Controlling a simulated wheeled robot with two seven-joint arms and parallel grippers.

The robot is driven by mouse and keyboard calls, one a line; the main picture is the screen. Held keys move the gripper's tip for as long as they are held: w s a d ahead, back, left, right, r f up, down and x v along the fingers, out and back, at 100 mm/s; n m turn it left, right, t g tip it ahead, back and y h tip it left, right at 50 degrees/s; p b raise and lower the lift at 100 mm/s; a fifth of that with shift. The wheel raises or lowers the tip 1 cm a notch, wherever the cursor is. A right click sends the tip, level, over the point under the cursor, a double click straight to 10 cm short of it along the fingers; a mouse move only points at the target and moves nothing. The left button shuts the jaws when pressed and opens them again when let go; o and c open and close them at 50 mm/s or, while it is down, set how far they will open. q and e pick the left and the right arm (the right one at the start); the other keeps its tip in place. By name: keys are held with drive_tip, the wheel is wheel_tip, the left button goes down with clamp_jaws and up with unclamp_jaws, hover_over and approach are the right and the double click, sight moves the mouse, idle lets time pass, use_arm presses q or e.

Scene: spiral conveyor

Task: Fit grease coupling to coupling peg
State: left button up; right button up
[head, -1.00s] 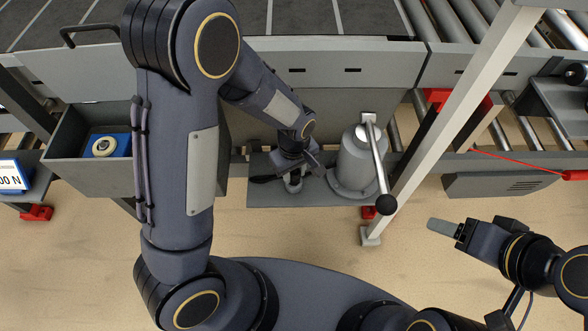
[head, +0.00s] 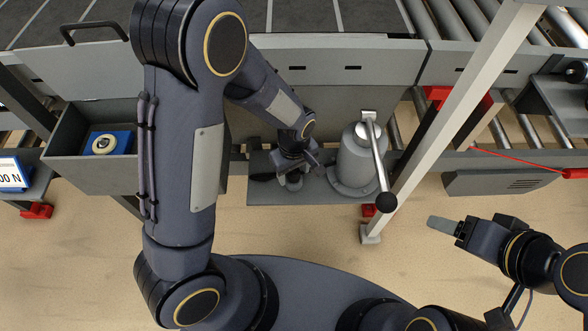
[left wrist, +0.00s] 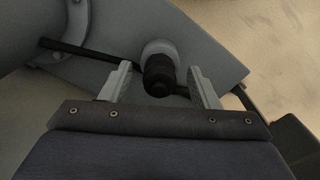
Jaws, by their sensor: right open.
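A black ribbed cylindrical piece, seemingly the grease coupling (left wrist: 158,75), sits between my left gripper's fingers (left wrist: 160,88) in the left wrist view, with a gap on both sides. A pale round piece (left wrist: 158,49), perhaps the coupling peg, shows right behind it; I cannot tell whether the two are joined. A black hose or rod (left wrist: 85,51) runs off left. In the head view my left gripper (head: 299,164) points down over the grey base plate (head: 320,197) and largely hides these parts. My right gripper (head: 445,227) is open and empty at the right, over the floor.
A grey pump body (head: 358,165) with a black-knobbed lever (head: 379,165) stands right of my left gripper. A pale upright post (head: 450,110) is further right. A grey bin (head: 85,150) holding a blue block (head: 108,145) is at left. The conveyor runs behind.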

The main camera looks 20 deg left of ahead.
use_arm(q)
wheel_tip(320, 180, up, 7)
drive_tip(key=shift+p, duration=0.9)
drive_tip(key=shift+r, duration=0.4)
